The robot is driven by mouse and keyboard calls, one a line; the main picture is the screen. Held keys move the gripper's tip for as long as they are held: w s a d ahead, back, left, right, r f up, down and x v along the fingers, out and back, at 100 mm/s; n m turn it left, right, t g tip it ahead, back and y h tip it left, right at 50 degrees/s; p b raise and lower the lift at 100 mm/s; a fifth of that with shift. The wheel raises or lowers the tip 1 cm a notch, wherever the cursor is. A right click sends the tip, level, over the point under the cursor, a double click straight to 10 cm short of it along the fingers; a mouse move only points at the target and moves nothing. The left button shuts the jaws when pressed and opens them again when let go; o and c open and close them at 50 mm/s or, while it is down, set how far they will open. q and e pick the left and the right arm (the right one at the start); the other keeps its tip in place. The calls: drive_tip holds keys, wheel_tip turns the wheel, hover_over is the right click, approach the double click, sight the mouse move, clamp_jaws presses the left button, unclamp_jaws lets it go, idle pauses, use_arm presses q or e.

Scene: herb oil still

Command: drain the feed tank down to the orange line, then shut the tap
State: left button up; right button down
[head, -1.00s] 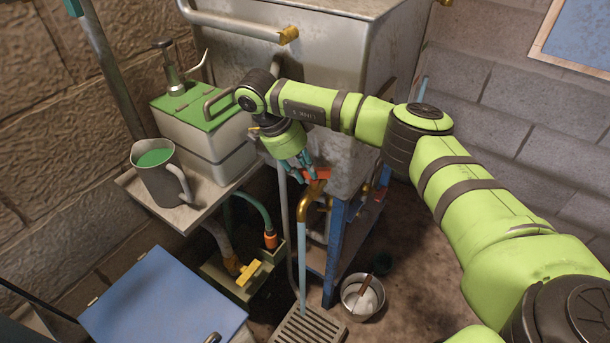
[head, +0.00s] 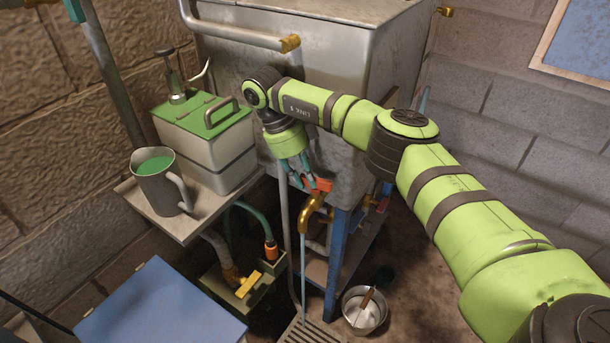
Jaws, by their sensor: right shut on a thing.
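The feed tank (head: 365,60) is a large grey metal box on a blue stand at the back. Its brass tap (head: 311,212) sticks out low at the front, with an orange-red handle (head: 322,185). A thin pale-blue stream (head: 303,265) falls from the spout onto the floor grate. My right gripper (head: 311,185) reaches down from above and is shut on the handle. Its fingers partly cover the handle. A narrow bluish strip (head: 423,98) shows at the tank's right side. I cannot make out an orange line or the liquid level. My left gripper is out of view.
A shelf (head: 184,229) at left holds a jug (head: 161,188) of green liquid and a green-lidded box (head: 221,150). Below are a crate with hoses and a blue lid (head: 155,305). The grate (head: 308,333) and a bucket (head: 364,318) are on the floor.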

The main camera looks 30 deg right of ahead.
drive_tip(key=c, duration=1.1)
unclamp_jaws()
